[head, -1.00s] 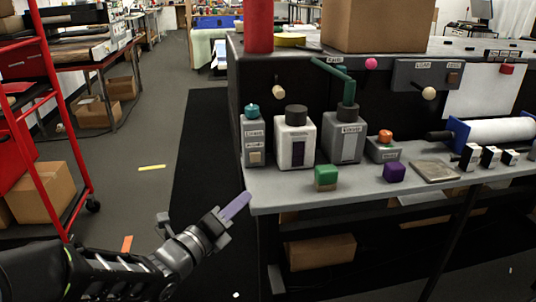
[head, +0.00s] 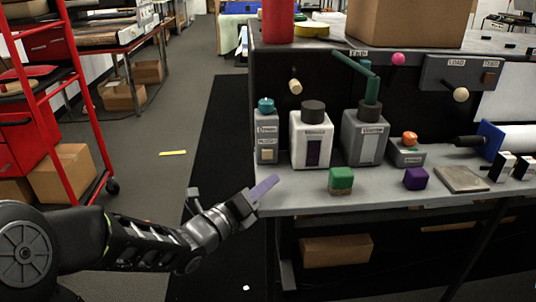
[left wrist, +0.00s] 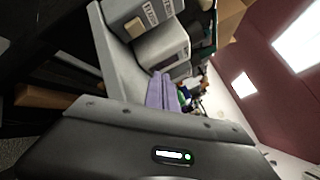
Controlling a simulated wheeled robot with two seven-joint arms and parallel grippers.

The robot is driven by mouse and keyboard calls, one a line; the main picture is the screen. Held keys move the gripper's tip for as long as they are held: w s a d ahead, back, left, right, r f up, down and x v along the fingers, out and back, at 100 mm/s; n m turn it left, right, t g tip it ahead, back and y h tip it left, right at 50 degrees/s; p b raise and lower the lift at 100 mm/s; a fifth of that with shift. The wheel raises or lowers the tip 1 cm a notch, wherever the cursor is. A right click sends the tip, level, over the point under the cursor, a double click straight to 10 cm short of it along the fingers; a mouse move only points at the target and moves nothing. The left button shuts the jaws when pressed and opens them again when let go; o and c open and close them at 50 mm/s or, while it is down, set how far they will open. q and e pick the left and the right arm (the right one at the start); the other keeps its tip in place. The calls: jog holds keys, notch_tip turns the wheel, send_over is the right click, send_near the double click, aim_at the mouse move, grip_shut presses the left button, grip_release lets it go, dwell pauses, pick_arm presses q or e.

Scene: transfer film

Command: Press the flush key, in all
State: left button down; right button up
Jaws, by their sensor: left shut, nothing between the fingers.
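A narrow grey box (head: 266,128) with a teal knob (head: 266,105) stands at the left end of the bench shelf. It has a small beige key (head: 267,155) low on its front, under a label too small to read surely. My left gripper (head: 264,188) is in front of and below this box, at the shelf's left corner, apart from the key. Its purple fingers are together and empty. In the left wrist view the purple fingers (left wrist: 160,92) point toward the boxes, and the beige key (left wrist: 134,27) shows at the top. My right gripper is not in view.
A white box (head: 311,142) and a larger grey box (head: 364,139) stand to the right. A green block (head: 341,179) and a purple block (head: 416,179) lie near the shelf edge (head: 300,208). A red cart (head: 50,120) stands at left.

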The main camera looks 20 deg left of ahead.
aim_at(265, 176)
pick_arm(q)
jog(key=w+a, duration=0.1)
jog(key=w, duration=0.1)
jog(key=w+a+p, duration=0.1)
jog(key=w, duration=0.1)
jog(key=shift+a+p, duration=0.1)
jog(key=shift+p, duration=0.2)
jog(key=shift+w+a+f+b, duration=0.2)
jog(key=shift+w+a+b, duration=0.25)
jog(key=shift+w+b, duration=0.25)
jog(key=shift+w+a+r, duration=0.15)
jog(key=shift+w+a, duration=0.1)
jog(key=shift+w, duration=0.3)
dwell(0.8)
jog(key=shift+w+a+b, duration=0.1)
jog(key=shift+w+b, duration=0.1)
jog(key=shift+b, duration=0.35)
jog(key=shift+w+a, duration=0.1)
jog(key=shift+w, duration=0.05)
